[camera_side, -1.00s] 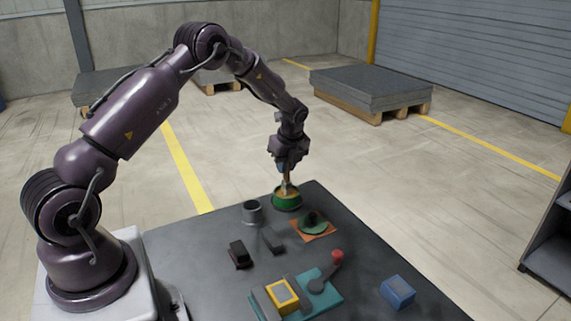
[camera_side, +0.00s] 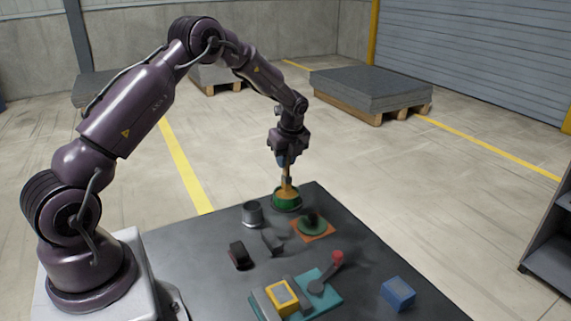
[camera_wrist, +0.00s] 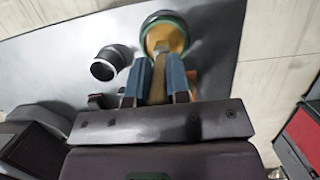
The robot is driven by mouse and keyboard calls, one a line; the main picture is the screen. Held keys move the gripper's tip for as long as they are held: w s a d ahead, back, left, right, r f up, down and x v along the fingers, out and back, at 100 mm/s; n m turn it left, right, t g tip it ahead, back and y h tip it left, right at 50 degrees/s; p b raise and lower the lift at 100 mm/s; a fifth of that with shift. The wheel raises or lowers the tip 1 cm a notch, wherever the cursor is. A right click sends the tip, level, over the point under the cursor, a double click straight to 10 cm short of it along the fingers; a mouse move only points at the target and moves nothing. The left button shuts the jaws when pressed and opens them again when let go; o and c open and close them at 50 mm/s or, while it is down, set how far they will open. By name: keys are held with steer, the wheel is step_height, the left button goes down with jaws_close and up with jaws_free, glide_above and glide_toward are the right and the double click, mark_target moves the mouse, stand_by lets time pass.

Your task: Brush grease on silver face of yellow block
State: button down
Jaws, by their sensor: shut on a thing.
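My gripper (camera_side: 287,166) is shut on a brush (camera_side: 287,185), which points down over the green tin (camera_side: 287,203) at the back of the table. In the wrist view the brush's tan handle (camera_wrist: 159,82) sits between my two blue fingers, and its head overlaps the tin's yellow grease (camera_wrist: 173,37). Whether the bristles touch the grease is unclear. The yellow block (camera_side: 271,292) sits on a teal fixture (camera_side: 325,288) at the front, its silver face (camera_side: 282,294) upward. My gripper is far from the block.
A grey cup (camera_side: 252,214) stands left of the tin. An orange plate with a green disc (camera_side: 313,227) lies to its right. A dark block (camera_side: 238,256), a grey piece (camera_side: 272,242) and a blue block (camera_side: 398,292) lie nearby. A red-knobbed lever (camera_side: 337,257) rises from the fixture.

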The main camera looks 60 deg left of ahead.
steer(key=shift+r, duration=2.45)
